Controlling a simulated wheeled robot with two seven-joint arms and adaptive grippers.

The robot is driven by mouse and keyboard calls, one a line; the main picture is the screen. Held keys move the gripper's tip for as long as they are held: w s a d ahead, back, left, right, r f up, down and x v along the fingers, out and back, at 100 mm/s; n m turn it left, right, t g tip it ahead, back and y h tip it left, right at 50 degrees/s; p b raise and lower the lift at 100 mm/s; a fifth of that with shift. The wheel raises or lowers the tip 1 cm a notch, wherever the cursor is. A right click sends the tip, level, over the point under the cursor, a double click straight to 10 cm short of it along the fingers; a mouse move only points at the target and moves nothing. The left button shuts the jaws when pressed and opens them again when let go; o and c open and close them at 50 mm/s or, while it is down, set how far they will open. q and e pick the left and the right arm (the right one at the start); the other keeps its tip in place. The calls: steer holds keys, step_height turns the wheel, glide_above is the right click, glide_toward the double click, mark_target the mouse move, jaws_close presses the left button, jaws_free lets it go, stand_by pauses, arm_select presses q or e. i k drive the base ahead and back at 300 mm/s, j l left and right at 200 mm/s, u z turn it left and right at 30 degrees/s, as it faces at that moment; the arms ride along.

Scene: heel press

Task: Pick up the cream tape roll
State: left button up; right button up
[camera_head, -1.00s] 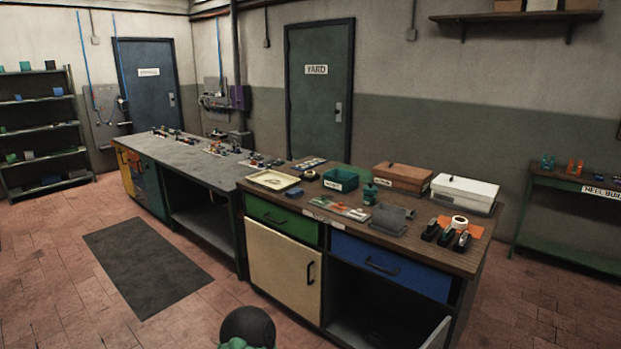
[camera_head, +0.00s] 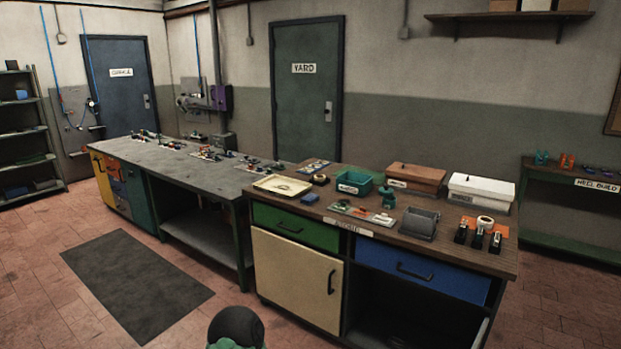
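A pale cream tape roll (camera_head: 485,222) lies on an orange mat (camera_head: 501,232) near the right end of the wooden-topped bench (camera_head: 300,211). Several small black items (camera_head: 478,239) stand just in front of the roll, and the white box (camera_head: 481,192) is behind it. A smaller light ring-shaped thing (camera_head: 320,178) sits on a dark base farther left on the same bench; I cannot tell what it is. Neither of my grippers is in view.
A grey holder (camera_head: 420,224), a green bin (camera_head: 352,184), a brown box (camera_head: 414,178) and a cream tray (camera_head: 283,185) also stand on the bench. A grey-topped bench (camera_head: 190,172) adjoins at left. Floor around the dark mat (camera_head: 135,284) is clear.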

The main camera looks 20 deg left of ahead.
mark_target(320, 179)
steer(key=i+j+z, duration=0.1)
steer(key=j, duration=0.35)
steer(key=i+j+z, duration=0.15)
steer(key=j, duration=0.35)
steer(key=i+j+z, duration=0.1)
steer(key=j, duration=0.35)
steer(key=i+j+z, duration=0.1)
steer(key=j, duration=0.4)
steer(key=i+j+z, duration=0.1)
steer(key=j, duration=0.4)
